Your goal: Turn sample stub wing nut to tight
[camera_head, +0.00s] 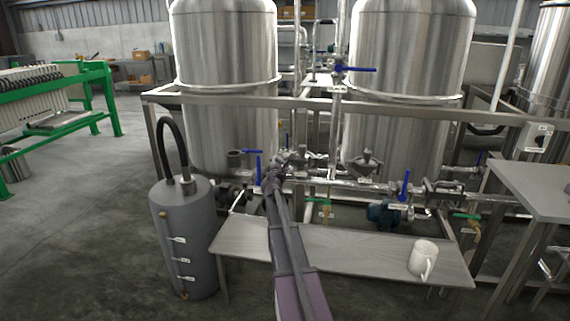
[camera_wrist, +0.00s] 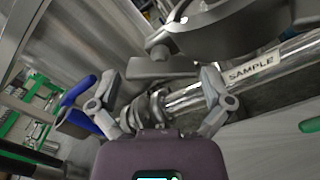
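The sample stub is a shiny pipe (camera_wrist: 285,55) with a white label reading SAMPLE (camera_wrist: 252,67), at the right of the wrist view. A dark grey flat winged piece (camera_wrist: 160,70), seemingly the wing nut, lies between and just beyond my fingertips. A large round grey clamp-like body (camera_wrist: 245,30) is above it. My gripper (camera_wrist: 160,85) is open, one finger on each side of the winged piece; contact cannot be made out. In the head view my gripper (camera_head: 273,176) is at the pipework between the two tanks, and the nut is too small to tell.
Blue valve handles (camera_head: 258,168) stand close by; one (camera_wrist: 78,95) is just left of my left finger. A grey cylinder with a black hose (camera_head: 183,235) stands at left.

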